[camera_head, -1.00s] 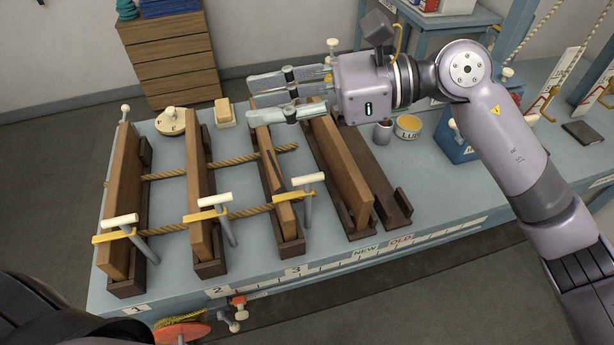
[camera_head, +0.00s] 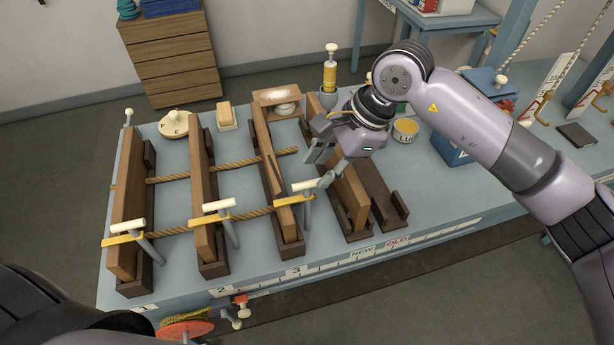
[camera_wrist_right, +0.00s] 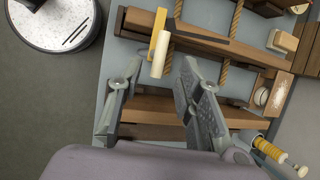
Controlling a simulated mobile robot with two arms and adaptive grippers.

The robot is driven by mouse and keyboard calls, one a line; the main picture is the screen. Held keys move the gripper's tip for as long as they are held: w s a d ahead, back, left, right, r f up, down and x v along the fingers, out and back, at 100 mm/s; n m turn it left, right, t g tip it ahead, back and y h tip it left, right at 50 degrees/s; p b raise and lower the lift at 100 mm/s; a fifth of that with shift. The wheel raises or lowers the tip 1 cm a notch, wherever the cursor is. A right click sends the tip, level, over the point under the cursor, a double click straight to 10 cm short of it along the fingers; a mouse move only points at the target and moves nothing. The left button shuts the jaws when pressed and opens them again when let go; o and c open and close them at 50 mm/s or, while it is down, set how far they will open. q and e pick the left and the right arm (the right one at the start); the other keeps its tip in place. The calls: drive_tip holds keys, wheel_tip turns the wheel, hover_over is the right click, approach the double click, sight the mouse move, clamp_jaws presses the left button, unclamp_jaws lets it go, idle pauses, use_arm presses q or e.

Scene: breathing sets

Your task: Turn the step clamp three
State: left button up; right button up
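Step clamp three (camera_head: 293,200), with a yellow bar and a pale T-handle, sits across the third upright wooden board (camera_head: 270,165), by the label 3. My right gripper (camera_head: 318,170) is open and empty, pointing down just behind and right of this clamp's handle. In the right wrist view the pale handle (camera_wrist_right: 168,55) and yellow bar (camera_wrist_right: 158,38) lie just beyond the two spread fingertips (camera_wrist_right: 160,68), apart from them. Clamp one (camera_head: 125,240) and clamp two (camera_head: 212,217) sit on the boards to the left. My left gripper is out of view.
Two ropes (camera_head: 232,162) run between the boards. A fourth wooden board (camera_head: 352,195) stands under my right gripper. The bench's front right strip is clear.

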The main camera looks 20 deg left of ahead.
sight(309, 182)
drive_tip(key=p+x, duration=0.1)
drive_tip(key=x, duration=0.4)
drive_tip(key=shift+a+f+p, duration=0.25)
drive_tip(key=shift+f+p, duration=0.1)
drive_tip(key=shift+s+a+f, duration=0.1)
drive_tip(key=shift+a+f, duration=0.1)
drive_tip(key=shift+f, duration=0.4)
drive_tip(key=shift+c, duration=0.5)
drive_tip(key=shift+r, duration=0.1)
drive_tip(key=c, duration=0.7)
drive_tip(key=shift+r, duration=0.1)
